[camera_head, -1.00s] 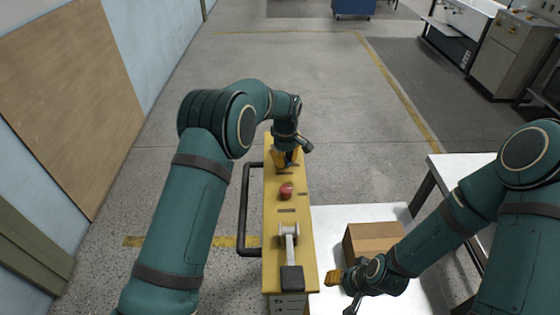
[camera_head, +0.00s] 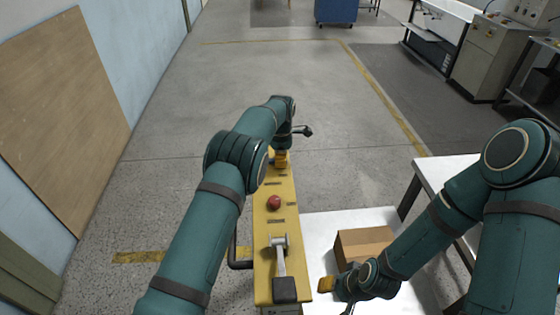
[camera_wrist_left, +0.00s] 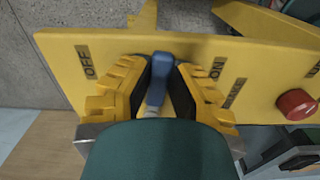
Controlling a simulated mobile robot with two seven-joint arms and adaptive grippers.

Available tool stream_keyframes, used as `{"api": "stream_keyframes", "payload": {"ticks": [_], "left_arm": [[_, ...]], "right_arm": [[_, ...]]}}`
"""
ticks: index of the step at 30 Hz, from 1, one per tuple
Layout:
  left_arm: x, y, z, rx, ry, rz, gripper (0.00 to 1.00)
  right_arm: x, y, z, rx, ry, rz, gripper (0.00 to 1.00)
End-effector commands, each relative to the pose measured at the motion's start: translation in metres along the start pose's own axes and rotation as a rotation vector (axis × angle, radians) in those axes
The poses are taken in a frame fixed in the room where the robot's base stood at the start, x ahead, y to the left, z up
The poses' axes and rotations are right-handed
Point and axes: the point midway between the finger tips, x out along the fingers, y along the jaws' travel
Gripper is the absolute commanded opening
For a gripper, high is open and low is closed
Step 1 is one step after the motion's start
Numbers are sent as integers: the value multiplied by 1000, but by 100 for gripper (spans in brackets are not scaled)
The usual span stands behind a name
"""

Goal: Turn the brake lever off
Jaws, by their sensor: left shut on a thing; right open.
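The brake lever (camera_wrist_left: 160,72) has a blue knob and a pale metal stem. In the left wrist view it stands between the OFF label (camera_wrist_left: 85,61) and the ON label (camera_wrist_left: 217,68), slightly nearer ON. My left gripper (camera_wrist_left: 158,85), yellow with dark pads, is shut on the lever. In the head view my left gripper (camera_head: 281,158) is at the far end of the yellow panel (camera_head: 263,238), and the lever is hidden there. My right gripper (camera_head: 337,294) is open and empty, right of the panel's near end, and partly seen.
A red button (camera_head: 274,203) sits mid-panel; it also shows in the left wrist view (camera_wrist_left: 297,104). A grey lever with a black handle (camera_head: 285,289) is at the near end. A dark rail (camera_head: 233,250) runs along the left side. A cardboard box (camera_head: 362,240) stands on the white table (camera_head: 318,225).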

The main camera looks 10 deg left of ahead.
Motion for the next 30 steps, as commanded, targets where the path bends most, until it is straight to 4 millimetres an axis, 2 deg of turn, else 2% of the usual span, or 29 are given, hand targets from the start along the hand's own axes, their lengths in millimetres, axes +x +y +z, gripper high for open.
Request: {"api": "stream_keyframes", "payload": {"ticks": [9,24,25,27,30], "left_arm": [[4,6,0,-103,1,-6,0],[3,7,-1,-120,2,-5,0],[3,7,-1,-120,2,-5,28],[3,7,-1,-120,2,-5,50],[2,7,-1,-119,1,-3,50]], "right_arm": [[-1,0,0,0,0,0,47],[-1,0,0,0,0,0,47],[-1,0,0,0,0,0,47],[-1,0,0,0,0,0,47],[-1,0,0,0,0,0,47]]}}
